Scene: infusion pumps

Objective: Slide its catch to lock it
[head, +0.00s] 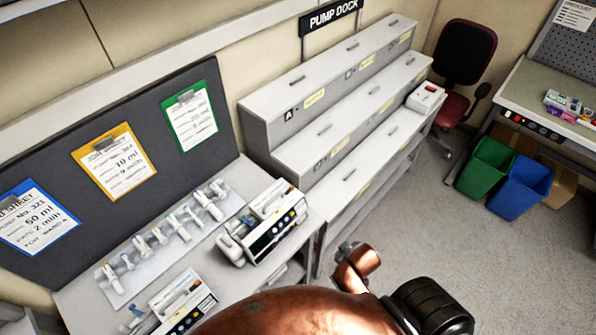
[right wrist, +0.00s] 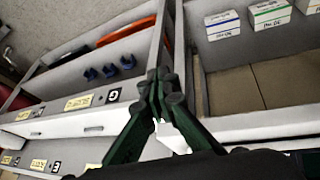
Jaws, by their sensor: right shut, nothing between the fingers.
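The pump dock (head: 330,115) is a grey stepped unit with several bays, lettered labels and yellow tags, below a PUMP DOCK sign. Small dark fittings sit along its steps; I cannot tell which is the catch. One pump (head: 275,228) stands on the bench, with another (head: 183,305) nearer the bottom edge. My right gripper (right wrist: 163,85) is shut and empty in the right wrist view. Its fingertips are over the divider between two open compartments; contact cannot be told. In the head view my copper arm shows at the bottom, its gripper not discernible. My left gripper is not in view.
The right wrist view shows small labelled boxes (right wrist: 268,14) in one compartment and blue pieces (right wrist: 108,69) in another. Syringes lie on a tray (head: 113,286) beside the pumps. A red-and-white box (head: 426,97), a chair (head: 464,55) and bins (head: 520,188) stand right.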

